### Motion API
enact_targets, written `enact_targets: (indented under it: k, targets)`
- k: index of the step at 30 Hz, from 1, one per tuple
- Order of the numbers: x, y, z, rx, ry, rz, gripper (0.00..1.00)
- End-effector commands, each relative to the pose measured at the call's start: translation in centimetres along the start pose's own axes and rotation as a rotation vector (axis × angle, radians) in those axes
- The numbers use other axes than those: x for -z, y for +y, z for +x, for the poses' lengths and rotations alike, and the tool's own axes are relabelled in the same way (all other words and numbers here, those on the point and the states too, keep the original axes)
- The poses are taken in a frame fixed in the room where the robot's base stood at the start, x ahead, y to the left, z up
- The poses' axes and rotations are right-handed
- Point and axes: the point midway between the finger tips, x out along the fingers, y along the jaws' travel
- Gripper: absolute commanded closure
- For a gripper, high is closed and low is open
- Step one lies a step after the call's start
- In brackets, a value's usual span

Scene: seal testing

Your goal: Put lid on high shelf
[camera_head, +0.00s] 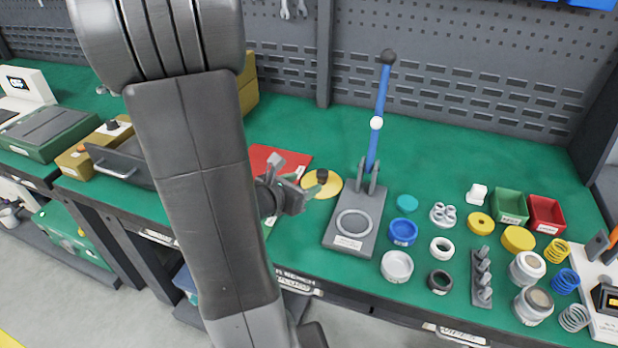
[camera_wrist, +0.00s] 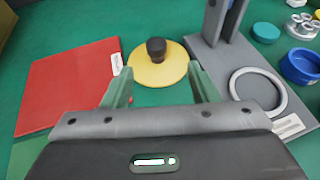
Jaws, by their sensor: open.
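The lid, a yellow disc with a black knob (camera_wrist: 157,66), lies flat on the green bench in the wrist view, just beyond my open fingers. It also shows in the head view (camera_head: 332,187), partly hidden by my gripper. My gripper (camera_wrist: 160,92) is open and empty, its two green-grey fingers apart on either side of the near part of the lid. In the head view my gripper (camera_head: 312,190) is low over the bench at the lid's left. I cannot make out a high shelf for certain in either view.
A red mat (camera_wrist: 70,85) lies left of the lid. A grey press with a blue lever (camera_head: 378,120) stands to its right. Further right are several rings, jars, springs, a green bin (camera_head: 510,207) and a red bin (camera_head: 545,214). The bench behind the lid is clear.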

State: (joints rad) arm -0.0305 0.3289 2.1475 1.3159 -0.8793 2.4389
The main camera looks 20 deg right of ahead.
Motion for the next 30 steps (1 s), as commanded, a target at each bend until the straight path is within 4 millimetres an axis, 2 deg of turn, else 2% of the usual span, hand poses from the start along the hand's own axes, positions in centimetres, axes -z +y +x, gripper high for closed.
enact_targets:
  k: [6,12,20,30]
  targets:
    - [0.1,0.0,3.9,0.005,0.003,-0.001,0.46]
    - [0.1,0.1,6.8,0.003,0.002,0.0,0.46]
    - [0.0,0.2,8.1,0.001,0.002,0.0,0.46]
    - [0.1,0.8,11.8,0.002,0.002,0.0,0.46]
